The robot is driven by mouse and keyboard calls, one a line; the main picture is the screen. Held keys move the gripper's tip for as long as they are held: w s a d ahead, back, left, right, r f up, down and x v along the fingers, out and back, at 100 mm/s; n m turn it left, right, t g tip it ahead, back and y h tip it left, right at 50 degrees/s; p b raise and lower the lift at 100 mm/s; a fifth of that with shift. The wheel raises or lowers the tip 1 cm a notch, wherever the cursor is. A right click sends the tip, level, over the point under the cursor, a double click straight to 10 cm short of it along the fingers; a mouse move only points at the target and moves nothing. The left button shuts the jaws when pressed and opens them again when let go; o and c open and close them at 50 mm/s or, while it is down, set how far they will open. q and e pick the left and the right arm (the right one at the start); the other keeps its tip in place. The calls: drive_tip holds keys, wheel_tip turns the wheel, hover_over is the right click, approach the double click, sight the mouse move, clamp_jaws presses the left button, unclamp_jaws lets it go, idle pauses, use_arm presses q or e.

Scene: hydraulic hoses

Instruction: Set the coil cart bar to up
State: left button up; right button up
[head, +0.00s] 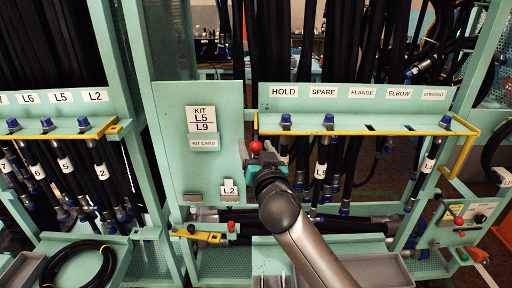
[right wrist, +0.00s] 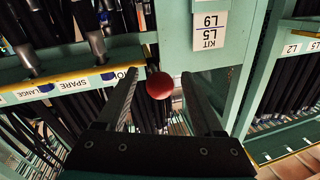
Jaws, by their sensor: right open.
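A yellow bar (head: 370,133) runs along the front of the hose rack labelled HOLD to STRAIGHT. A red ball knob (head: 255,147) sits just below the bar's left end. No label I can read says coil cart. My right gripper (head: 262,168) is just below the red knob in the head view, its fingers partly hidden by my wrist. In the right wrist view the gripper (right wrist: 160,98) is open, and the red knob (right wrist: 159,86) shows between its two dark fingers, with no visible grip on it. My left gripper is not in view.
A pale green panel (head: 170,130) with a KIT L5 L9 card stands left of my gripper. Another rack with a yellow bar (head: 60,134) is at the left, above a coiled black hose (head: 78,265). Hoses hang close around the right gripper.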

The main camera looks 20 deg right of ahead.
clamp_jaws()
idle(0.3)
idle(1.0)
